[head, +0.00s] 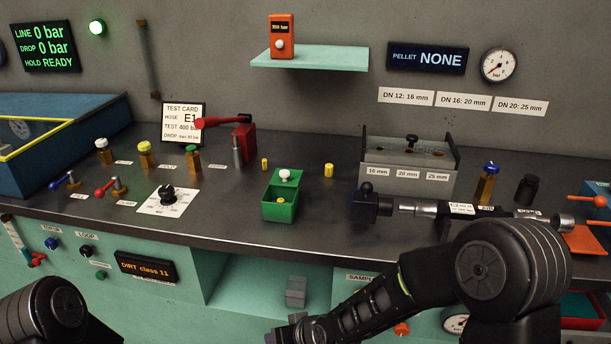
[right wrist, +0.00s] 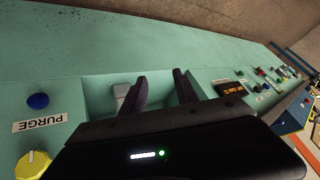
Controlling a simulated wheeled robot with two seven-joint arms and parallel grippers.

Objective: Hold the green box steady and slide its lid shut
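The green box (head: 278,212) stands on the dark bench near its front edge, in the middle of the head view. Its lid (head: 286,177), with a white knob, sits toward the back of the box. The front part is uncovered and a small yellow piece (head: 281,200) shows inside. My right arm reaches in from the right, low in front of the bench. Its gripper (right wrist: 160,88) shows two dark fingers apart with nothing between them, facing the green cabinet front. Only a link of my left arm shows at the lower left; its gripper is out of view.
Two small yellow pieces (head: 328,170) (head: 264,164) stand behind the box. A dial plate (head: 168,201) is to its left. A hose assembly (head: 420,208) and grey gauge block (head: 407,179) are to its right. A grey block (head: 296,291) lies in the cabinet recess below.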

